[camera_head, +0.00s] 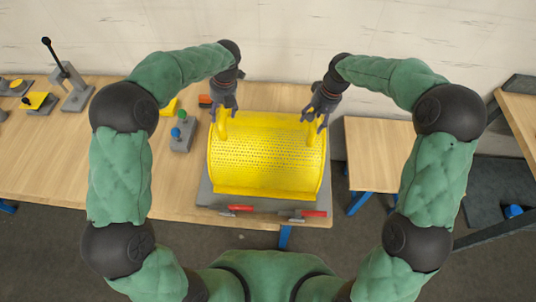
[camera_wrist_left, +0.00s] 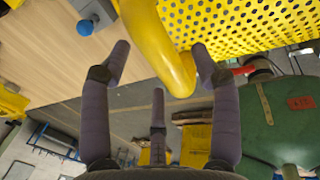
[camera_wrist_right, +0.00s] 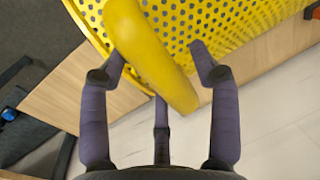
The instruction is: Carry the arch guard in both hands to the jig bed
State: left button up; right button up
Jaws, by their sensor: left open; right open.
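The arch guard (camera_head: 268,165) is a yellow perforated curved sheet with a bent tube handle near each end. It rests on a grey plate with red-handled clamps, apparently the jig bed (camera_head: 204,194). My left gripper (camera_head: 224,108) is open at the left handle; in the left wrist view that handle (camera_wrist_left: 165,50) lies between the spread fingers. My right gripper (camera_head: 314,118) is open at the right handle; in the right wrist view this handle (camera_wrist_right: 148,52) passes between its fingers. Neither gripper is closed on its handle. The handles partly hide behind the fingers in the head view.
Red clamp levers (camera_head: 238,208) lie along the plate's front edge. A grey block with blue and green knobs (camera_head: 181,133) stands left of the guard. A lever press (camera_head: 74,88) is farther left. A lower wooden table (camera_head: 380,155) stands to the right, beyond a gap.

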pick_arm(q)
notch_tip(320, 180, up, 10)
jog(key=d, duration=0.2)
pick_arm(e)
notch_tip(320, 180, up, 12)
jog(key=d, duration=0.2)
jog(key=shift+d, duration=0.2)
dwell(0.6)
